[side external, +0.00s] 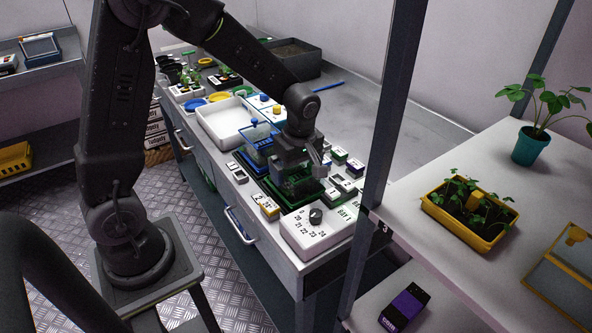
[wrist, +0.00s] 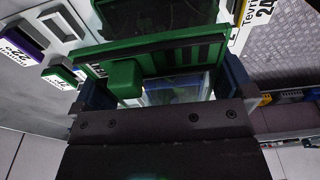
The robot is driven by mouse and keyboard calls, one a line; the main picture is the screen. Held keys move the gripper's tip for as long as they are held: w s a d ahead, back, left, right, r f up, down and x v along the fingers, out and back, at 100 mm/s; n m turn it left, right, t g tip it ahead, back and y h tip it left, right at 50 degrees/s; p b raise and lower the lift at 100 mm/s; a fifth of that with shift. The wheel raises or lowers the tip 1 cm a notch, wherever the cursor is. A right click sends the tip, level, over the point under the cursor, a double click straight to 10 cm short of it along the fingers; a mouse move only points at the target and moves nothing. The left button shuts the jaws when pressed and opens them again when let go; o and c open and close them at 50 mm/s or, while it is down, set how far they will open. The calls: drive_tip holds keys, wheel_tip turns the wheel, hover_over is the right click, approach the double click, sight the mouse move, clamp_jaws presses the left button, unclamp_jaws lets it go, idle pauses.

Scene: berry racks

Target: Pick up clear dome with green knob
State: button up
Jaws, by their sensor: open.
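The clear dome (wrist: 178,90) with its green knob (wrist: 125,78) shows in the wrist view, in front of a green ribbed tray (wrist: 195,52). My gripper (wrist: 163,82) is open, with one dark finger at each side of the picture. The green knob lies between the fingers, nearer the left one; I cannot tell whether either touches it. In the side view my gripper (side external: 302,172) is low over the green tray (side external: 284,198) on the bench. It hides most of the dome there.
A white dial box (side external: 316,232) stands in front of the green tray. Small labelled blocks (side external: 342,183) lie to its right. A blue tray with another clear dome (side external: 258,133) is behind. A shelf post (side external: 392,110) rises to the right. The bench is clear at the back right.

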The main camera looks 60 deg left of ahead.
drive_tip(key=c, duration=0.6)
